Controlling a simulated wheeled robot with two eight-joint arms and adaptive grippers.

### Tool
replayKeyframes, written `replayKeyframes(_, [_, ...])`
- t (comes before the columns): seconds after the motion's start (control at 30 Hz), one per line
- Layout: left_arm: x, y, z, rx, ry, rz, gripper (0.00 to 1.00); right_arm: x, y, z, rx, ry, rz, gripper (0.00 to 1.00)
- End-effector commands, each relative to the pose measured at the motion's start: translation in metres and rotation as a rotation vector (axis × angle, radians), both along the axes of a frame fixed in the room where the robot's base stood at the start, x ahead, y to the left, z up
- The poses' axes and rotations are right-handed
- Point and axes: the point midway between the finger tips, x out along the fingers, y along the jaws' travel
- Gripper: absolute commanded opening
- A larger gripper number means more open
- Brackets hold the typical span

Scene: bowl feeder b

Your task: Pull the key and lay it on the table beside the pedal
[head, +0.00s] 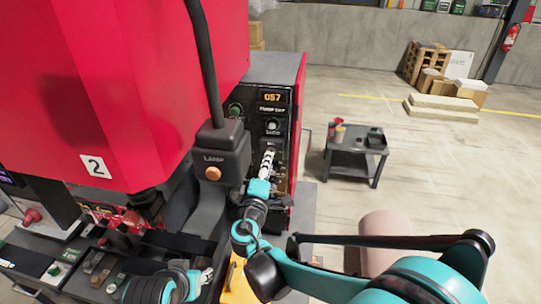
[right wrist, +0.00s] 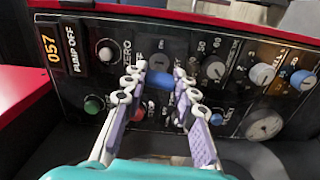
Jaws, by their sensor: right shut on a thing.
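A control panel (right wrist: 120,60) with knobs and a "PUMP OFF" display faces the right wrist camera. My right gripper (right wrist: 161,78) is at this panel, its fingers on either side of a small blue piece (right wrist: 161,86), which I take to be the key's head. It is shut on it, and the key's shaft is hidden. In the head view my right gripper (head: 268,160) reaches the panel's front. A small grey table (head: 345,163) stands to the right, with a dark item (head: 375,138) on it that may be the pedal. My left gripper (head: 206,276) is low at left; its finger state is unclear.
A red machine housing (head: 140,90) fills the upper left. A black lamp box (head: 220,155) hangs on a cable close left of my right gripper. A red and yellow item (head: 339,130) stands on the table's left. Open floor surrounds the table.

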Motion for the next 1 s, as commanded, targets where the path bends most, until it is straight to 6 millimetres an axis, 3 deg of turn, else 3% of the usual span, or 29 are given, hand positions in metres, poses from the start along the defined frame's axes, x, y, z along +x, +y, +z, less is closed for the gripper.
replayKeyframes(1.0, [0.0,0.0,-0.002,0.0,0.0,0.0,0.4,-0.033,0.006,-0.001,0.0,0.0,0.0,0.0])
